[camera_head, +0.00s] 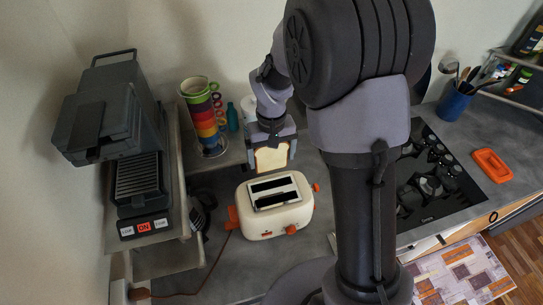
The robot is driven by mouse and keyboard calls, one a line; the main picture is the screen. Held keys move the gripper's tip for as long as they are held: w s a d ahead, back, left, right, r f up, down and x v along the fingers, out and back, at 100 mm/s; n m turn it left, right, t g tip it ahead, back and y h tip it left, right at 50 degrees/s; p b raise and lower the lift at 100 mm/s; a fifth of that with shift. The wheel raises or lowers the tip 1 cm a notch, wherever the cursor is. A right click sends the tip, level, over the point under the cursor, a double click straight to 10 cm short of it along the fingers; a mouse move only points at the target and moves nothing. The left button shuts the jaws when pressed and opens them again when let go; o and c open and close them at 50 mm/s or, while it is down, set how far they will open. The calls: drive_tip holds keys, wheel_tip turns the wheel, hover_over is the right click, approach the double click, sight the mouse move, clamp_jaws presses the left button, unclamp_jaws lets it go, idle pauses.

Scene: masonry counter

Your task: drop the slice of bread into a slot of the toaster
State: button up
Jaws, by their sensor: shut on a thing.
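The slice of bread (271,159) is pale with a brown crust and hangs upright. My gripper (272,146) is shut on its upper edge and holds it behind and above the toaster. The cream toaster (264,227) stands on the grey counter, with orange knobs and feet. Its two dark slots (274,192) face up, and the bread is apart from them in this view. How far the bread is above the slots is hard to tell from one view.
A grey grill machine (140,180) stands on a shelf at left. Stacked coloured cups (207,122) and a teal bottle (232,118) are behind. A stove (432,182), an orange tray (491,165) and a blue utensil pot (453,104) are at right. A cord (212,268) runs left from the toaster.

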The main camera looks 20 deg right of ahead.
sight(272, 170)
drive_tip(key=shift+s+f+b, duration=0.35)
drive_tip(key=shift+f+b, duration=0.3)
drive_tip(key=shift+b, duration=0.05)
wheel_tip(272, 170, down, 2)
drive_tip(key=shift+w+f+b, duration=0.15)
drive_tip(key=shift+f+b, duration=0.1)
drive_tip(key=shift+b, duration=0.7)
wheel_tip(272, 170, down, 8)
drive_tip(key=b, duration=0.6)
drive_tip(key=shift+r, duration=0.2)
drive_tip(key=o, duration=1.1)
drive_tip(key=shift+c, duration=0.2)
drive_tip(key=shift+r, duration=0.1)
